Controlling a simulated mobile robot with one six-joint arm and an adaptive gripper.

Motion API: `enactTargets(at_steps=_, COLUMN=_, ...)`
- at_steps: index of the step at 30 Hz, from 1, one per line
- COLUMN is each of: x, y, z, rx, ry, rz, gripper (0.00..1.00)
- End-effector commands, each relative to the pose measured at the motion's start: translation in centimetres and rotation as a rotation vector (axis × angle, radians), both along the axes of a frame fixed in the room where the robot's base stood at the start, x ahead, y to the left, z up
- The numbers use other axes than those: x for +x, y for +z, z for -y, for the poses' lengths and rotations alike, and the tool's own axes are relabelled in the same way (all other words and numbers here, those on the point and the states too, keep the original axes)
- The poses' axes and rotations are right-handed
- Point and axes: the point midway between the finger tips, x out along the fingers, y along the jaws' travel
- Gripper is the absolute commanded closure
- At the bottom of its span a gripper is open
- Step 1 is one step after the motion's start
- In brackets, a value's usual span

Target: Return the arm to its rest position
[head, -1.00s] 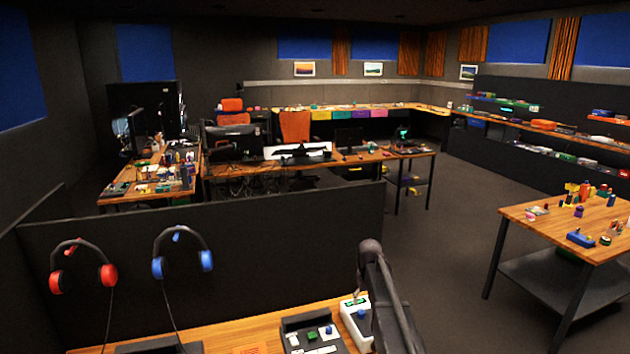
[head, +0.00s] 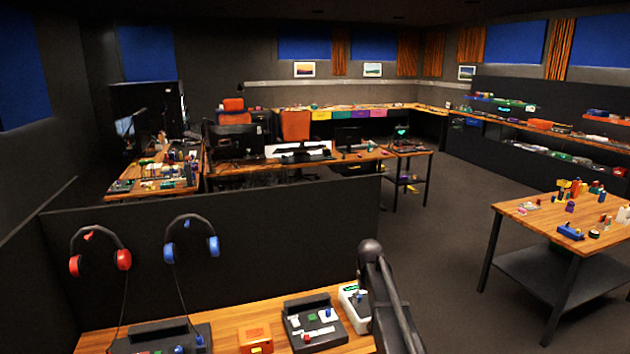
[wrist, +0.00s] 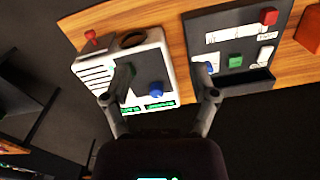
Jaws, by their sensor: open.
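My arm (head: 385,295) rises in the lower middle of the head view, in front of the desk. Its gripper is not visible there. In the wrist view my gripper (wrist: 160,98) is open with nothing between its fingers. Beyond the fingers lies a white panel box (wrist: 150,65) with a dark face, a blue ball and a red knob. The head view shows the white box (head: 352,310) partly behind my arm. A black panel (wrist: 240,35) with red, green and white controls is beside it, also seen in the head view (head: 313,322).
An orange box (head: 256,338) and another dark panel (head: 160,338) sit on the wooden desk (head: 225,320). A dark partition (head: 300,230) with red and blue headphones stands behind. A wooden table (head: 530,225) with small objects is at right. Floor (head: 440,230) between them is clear.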

Motion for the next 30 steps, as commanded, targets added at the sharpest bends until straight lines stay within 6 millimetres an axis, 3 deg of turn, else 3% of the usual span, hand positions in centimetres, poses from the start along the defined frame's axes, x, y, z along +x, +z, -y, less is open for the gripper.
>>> enactTargets(at_steps=5, x=0.0, y=0.0, z=0.0, rx=0.0, ry=0.0, rz=0.0, gripper=0.24)
enactTargets(at_steps=17, x=-4.7, y=-1.7, z=0.3, rx=0.0, ry=-0.017, rz=0.0, gripper=0.24)
enactTargets(at_steps=26, x=-11.5, y=-4.2, z=0.5, rx=0.0, ry=-0.04, rz=0.0, gripper=0.24)
enactTargets(at_steps=30, x=-17.0, y=-6.2, z=0.6, rx=0.0, ry=-0.057, rz=0.0, gripper=0.24)
